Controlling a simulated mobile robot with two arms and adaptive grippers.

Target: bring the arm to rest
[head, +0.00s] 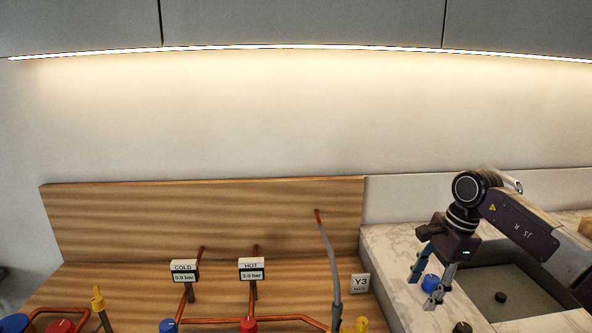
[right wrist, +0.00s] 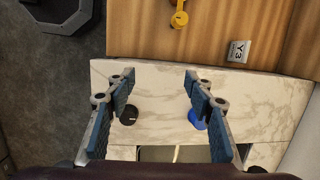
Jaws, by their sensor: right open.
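My right arm (head: 522,222) reaches in from the right in the head view. Its gripper (head: 424,292) points down over the pale marble counter (head: 385,250), left of the sink. The jaws are open, and the right wrist view shows two blue-padded fingers spread apart with nothing held between them (right wrist: 160,80). A blue knob (head: 430,282) shows behind the fingers in the head view; I cannot tell the exact gap. It also shows near the right finger in the wrist view (right wrist: 195,120). My left gripper is not in view.
A black knob (head: 461,327) sits on the counter. The sink (head: 480,283) lies to the right. A wooden panel (head: 150,220) carries copper pipes, a COLD gauge (head: 184,271), a HOT gauge (head: 252,269) and a Y3 label (head: 360,283). A grey hose (head: 331,265) rises left of the gripper.

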